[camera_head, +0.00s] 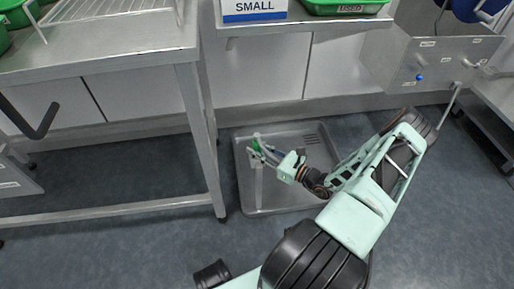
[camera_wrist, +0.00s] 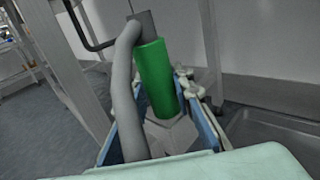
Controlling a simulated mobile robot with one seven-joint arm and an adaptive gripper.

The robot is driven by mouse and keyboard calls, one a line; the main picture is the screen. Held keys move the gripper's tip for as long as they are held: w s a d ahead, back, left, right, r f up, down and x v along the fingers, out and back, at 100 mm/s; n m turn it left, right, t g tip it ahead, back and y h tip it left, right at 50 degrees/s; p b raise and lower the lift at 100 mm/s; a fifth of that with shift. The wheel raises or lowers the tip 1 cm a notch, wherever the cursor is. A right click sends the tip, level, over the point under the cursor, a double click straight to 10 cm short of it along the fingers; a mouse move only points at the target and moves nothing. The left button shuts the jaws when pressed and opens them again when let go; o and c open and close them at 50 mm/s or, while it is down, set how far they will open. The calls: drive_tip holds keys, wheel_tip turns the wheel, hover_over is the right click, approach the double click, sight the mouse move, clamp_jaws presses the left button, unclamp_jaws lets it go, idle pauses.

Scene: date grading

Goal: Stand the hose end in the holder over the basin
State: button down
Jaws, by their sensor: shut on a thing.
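The hose end is a green sleeve (camera_wrist: 155,78) with a grey hose (camera_wrist: 123,90) curving down beside it and a grey faceted part at its lower end. It is small and green in the head view (camera_head: 255,144). My gripper (camera_head: 262,152) is shut on it, with a finger on each side in the wrist view (camera_wrist: 165,118). The grey basin (camera_head: 285,200) lies on the floor below. A pale upright post (camera_head: 259,184) stands under the green part, apparently the holder. Its top is hidden by my gripper, so I cannot tell whether the hose end touches it.
A steel table (camera_head: 110,60) with a leg close to the basin's left side stands at left. A bench with a SMALL sign (camera_head: 254,8) and a green crate (camera_head: 345,6) is behind. A steel panel with taps (camera_head: 440,65) is at right. Open floor lies left of the basin.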

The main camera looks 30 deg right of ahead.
drive_tip(key=shift+f+b, duration=0.3)
drive_tip(key=shift+f, duration=0.45)
drive_tip(key=c, duration=1.6)
unclamp_jaws()
drive_tip(key=shift+f, duration=0.1)
drive_tip(key=shift+s, duration=0.1)
drive_tip(key=v, duration=1.1)
drive_tip(key=shift+s+d, duration=0.2)
drive_tip(key=shift+s, duration=0.15)
